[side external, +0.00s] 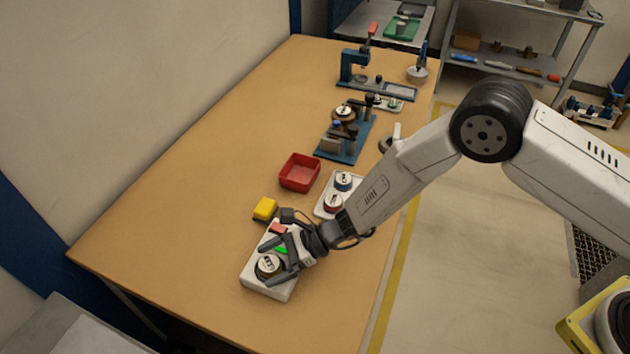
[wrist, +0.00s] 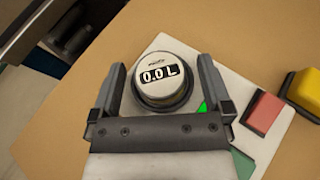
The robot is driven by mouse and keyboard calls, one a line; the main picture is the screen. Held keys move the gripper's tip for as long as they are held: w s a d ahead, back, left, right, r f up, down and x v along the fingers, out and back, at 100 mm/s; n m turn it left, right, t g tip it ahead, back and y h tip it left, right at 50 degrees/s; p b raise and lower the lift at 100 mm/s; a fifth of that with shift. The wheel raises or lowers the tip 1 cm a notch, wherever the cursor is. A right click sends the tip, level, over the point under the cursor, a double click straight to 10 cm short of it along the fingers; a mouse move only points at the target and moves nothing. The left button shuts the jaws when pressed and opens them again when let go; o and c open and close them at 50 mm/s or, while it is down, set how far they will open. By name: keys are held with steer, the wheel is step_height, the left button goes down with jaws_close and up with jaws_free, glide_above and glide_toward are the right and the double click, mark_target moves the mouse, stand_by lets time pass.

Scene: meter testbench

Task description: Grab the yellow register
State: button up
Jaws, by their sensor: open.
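A round register with a pale face reading "0.0 L" and a dark rim (side external: 268,265) sits on a white bench unit (side external: 254,283). In the wrist view the register (wrist: 163,84) is between the fingers of my gripper (wrist: 160,70). My gripper is open, with a finger on each side of the register and visible gaps.
The unit carries a red block (wrist: 263,110) and a green patch (wrist: 205,107). A red bin (side external: 299,172) and blue fixtures stand farther back. The table's left side is clear.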

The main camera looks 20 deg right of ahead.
jaws_close()
steer(key=shift+r, duration=0.65)
steer(key=s+d+r, duration=0.8)
steer(key=s+r, duration=0.3)
steer(key=shift+d+r, duration=0.25)
steer(key=shift+r, duration=0.1)
steer(key=shift+s, duration=0.1)
stand_by(0.4)
